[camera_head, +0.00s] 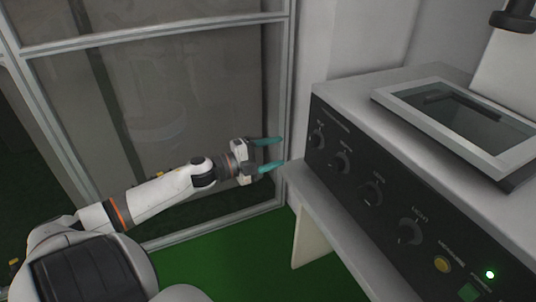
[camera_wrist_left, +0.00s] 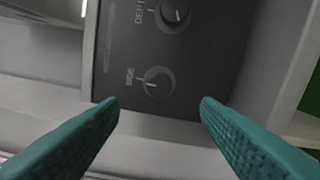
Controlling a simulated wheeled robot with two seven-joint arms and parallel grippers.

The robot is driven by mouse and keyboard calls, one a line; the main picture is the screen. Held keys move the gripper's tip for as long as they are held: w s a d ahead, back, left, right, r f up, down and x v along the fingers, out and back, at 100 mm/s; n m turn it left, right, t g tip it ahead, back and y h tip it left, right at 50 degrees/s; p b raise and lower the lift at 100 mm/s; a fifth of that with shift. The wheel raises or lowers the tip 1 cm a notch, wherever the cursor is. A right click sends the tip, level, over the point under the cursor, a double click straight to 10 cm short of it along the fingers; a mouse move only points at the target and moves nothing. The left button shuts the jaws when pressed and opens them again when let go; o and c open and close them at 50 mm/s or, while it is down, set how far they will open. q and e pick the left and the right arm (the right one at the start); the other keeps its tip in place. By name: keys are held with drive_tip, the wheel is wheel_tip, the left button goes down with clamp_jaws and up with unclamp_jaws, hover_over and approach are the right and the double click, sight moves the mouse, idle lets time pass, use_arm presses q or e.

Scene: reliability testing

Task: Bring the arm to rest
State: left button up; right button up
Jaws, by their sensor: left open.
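My left arm (camera_head: 150,198) reaches in from the left of the head view, mostly stretched out toward the machine. My left gripper (camera_head: 272,154) is open and empty, with two teal fingers pointing at the left end of the machine's black panel. In the left wrist view the two fingers (camera_wrist_left: 160,108) are wide apart, with a knob (camera_wrist_left: 158,82) of the panel showing between and beyond them. They appear apart from the panel. My right gripper is not in view.
A framed glass partition (camera_head: 190,100) stands behind my arm. Green floor (camera_head: 230,270) is clear below.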

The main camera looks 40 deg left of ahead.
use_arm(q)
drive_tip(key=shift+s+a, duration=0.25)
drive_tip(key=shift+s, duration=0.4)
